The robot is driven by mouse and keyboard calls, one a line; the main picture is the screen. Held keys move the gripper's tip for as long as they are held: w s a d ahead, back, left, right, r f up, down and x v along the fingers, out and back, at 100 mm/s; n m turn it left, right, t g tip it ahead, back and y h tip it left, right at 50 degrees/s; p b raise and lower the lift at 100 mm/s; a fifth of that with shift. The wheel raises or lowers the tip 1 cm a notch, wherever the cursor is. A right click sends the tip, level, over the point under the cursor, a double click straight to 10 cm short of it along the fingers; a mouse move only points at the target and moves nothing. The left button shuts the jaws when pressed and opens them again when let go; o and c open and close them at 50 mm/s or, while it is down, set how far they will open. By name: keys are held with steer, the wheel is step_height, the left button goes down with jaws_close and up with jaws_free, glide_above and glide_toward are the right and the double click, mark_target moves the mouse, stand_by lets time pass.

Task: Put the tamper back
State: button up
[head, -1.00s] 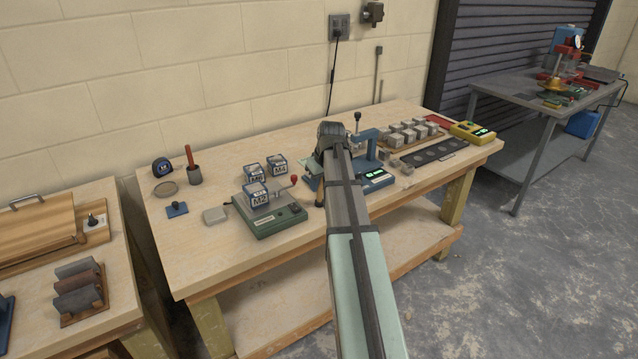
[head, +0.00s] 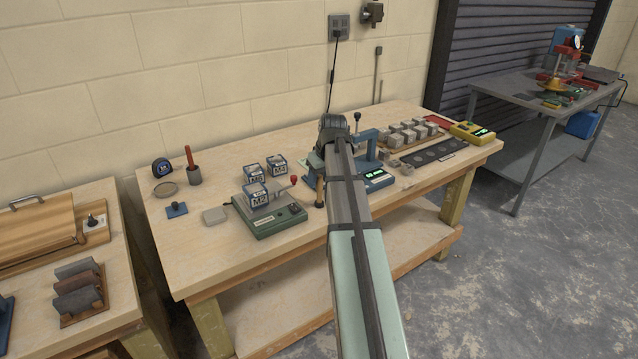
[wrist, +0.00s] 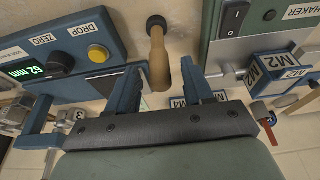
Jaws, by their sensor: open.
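The tamper looks to be the wooden-handled tool with a dark end (wrist: 160,62), in the wrist view. In the head view it shows as a small upright wooden piece (head: 319,190) just left of my arm, beside the blue device. My gripper (wrist: 160,88) is open. In the wrist view its two blue fingers stand either side of the near end of the wooden handle, and I cannot tell whether they touch it. In the head view the fingers are hidden behind my arm.
The blue drop device (wrist: 60,55) with a lit display is close on the left in the wrist view. The green shaker (head: 275,218) with labelled moulds (head: 256,196) is on the other side.

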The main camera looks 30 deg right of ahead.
steer(key=v, duration=0.9)
steer(key=shift+r, duration=0.25)
steer(key=shift+s, duration=0.1)
